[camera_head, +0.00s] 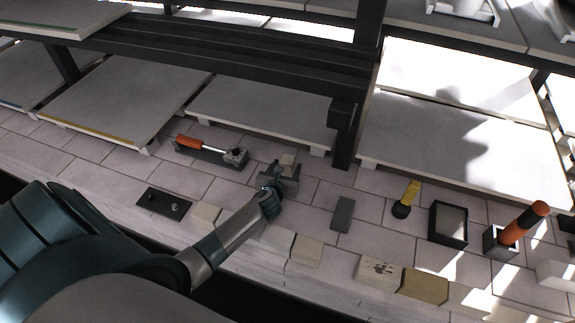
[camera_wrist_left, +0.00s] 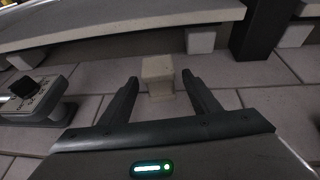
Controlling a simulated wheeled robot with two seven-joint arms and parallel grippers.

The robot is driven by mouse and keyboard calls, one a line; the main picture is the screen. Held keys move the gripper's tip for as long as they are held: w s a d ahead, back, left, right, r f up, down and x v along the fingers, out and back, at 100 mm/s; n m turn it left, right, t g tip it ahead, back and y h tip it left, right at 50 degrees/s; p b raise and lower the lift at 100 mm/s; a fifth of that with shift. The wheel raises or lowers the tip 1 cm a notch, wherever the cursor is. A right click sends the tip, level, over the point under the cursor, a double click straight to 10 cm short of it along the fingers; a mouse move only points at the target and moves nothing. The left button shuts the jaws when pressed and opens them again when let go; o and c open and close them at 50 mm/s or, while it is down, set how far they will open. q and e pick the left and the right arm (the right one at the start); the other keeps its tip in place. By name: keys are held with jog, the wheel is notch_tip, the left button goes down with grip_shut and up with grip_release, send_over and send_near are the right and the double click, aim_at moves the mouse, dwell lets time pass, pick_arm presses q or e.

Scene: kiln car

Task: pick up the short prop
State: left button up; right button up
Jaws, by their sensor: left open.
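The short prop (camera_wrist_left: 158,76) is a small beige block standing upright on the tiled floor in the left wrist view. It also shows in the head view (camera_head: 288,160), just beyond my left gripper (camera_head: 282,168). In the left wrist view my left gripper (camera_wrist_left: 160,92) is open. Its two dark fingers point toward the prop, with the block in line between their tips. I cannot tell how far the fingers reach along its sides. My right gripper is not in view.
A tool with an orange handle (camera_head: 190,141) lies left of the gripper. A dark post (camera_head: 344,145) and low shelf slabs (camera_head: 262,108) stand close behind. A dark plate (camera_head: 163,204), a grey bar (camera_head: 342,213) and a black box (camera_head: 448,223) are on the tiles nearby.

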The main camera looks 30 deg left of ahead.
pick_arm(q)
jog(key=shift+x, duration=1.1)
jog(key=c, duration=1.2)
